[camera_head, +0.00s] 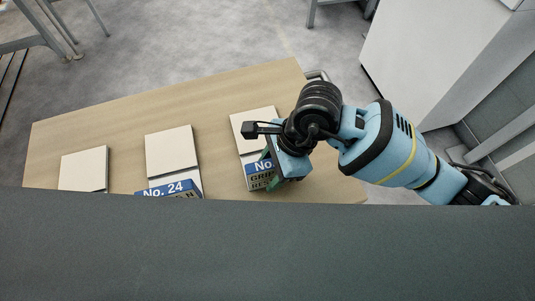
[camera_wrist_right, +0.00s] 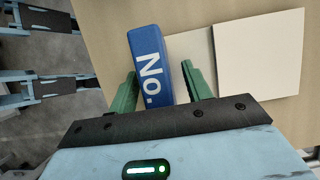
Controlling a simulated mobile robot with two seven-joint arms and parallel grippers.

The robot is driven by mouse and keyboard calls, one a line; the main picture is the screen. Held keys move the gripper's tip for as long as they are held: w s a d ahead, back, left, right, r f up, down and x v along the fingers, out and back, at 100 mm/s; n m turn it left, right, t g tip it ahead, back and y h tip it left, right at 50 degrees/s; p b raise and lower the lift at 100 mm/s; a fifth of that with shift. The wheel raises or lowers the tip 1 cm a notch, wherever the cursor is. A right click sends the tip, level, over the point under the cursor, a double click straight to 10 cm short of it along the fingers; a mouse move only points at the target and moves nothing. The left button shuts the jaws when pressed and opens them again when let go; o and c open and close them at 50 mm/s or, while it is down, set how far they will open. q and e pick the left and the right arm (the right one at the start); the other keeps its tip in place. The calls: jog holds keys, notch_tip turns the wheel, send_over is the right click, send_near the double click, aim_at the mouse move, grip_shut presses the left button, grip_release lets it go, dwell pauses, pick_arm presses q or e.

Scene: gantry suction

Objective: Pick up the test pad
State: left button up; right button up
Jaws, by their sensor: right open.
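A block with a blue "No." label (camera_head: 258,170) stands on a cream plate at the right of the wooden table, partly hidden by my right gripper. It also shows in the right wrist view as a blue block (camera_wrist_right: 149,60). My right gripper (camera_head: 269,170) is over this block. In the wrist view its green fingers (camera_wrist_right: 158,72) are open, one on each side of the block's near part, and I cannot tell whether they touch it. Which block is the test pad is not clear. My left gripper is not in view.
The wooden table (camera_head: 215,95) carries a left cream plate (camera_head: 83,168), a middle one (camera_head: 170,150) and a right one (camera_head: 250,122). A dark grey surface (camera_head: 250,255) hides the table's near part. A white cabinet (camera_head: 430,50) stands beyond at the right.

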jog(key=shift+f, duration=0.3)
jog(key=shift+c, duration=0.3)
grip_shut()
